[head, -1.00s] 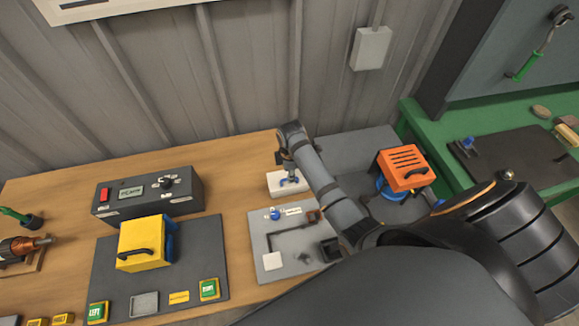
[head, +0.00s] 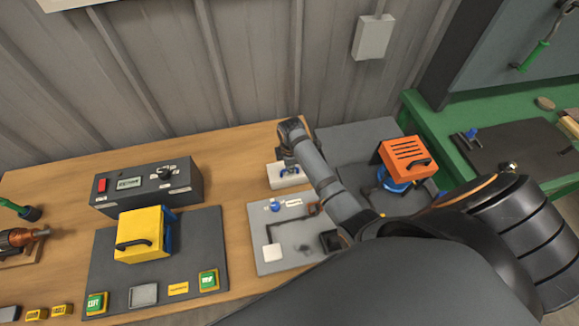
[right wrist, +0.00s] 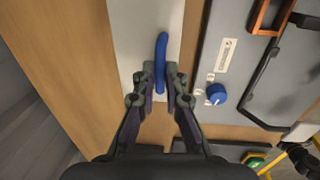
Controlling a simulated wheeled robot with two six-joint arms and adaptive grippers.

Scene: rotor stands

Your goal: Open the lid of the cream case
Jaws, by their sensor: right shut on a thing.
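The cream case (head: 285,182) is a small pale box at the back of the wooden table, with a blue handle (right wrist: 161,50) on top. In the right wrist view the case's pale top (right wrist: 135,35) fills the upper middle. Its lid looks closed. My right gripper (head: 289,168) is over the case. The right wrist view shows its fingers (right wrist: 160,84) shut around the near end of the blue handle. The fingers hide part of the handle in the head view. My left gripper is not in view.
Right in front of the case lies a grey panel (head: 262,232) with a blue knob. A black control box (head: 140,200) and a yellow case (head: 141,225) stand left. An orange-topped blue unit (head: 405,160) stands right. Bare wood (head: 235,165) lies left of the cream case.

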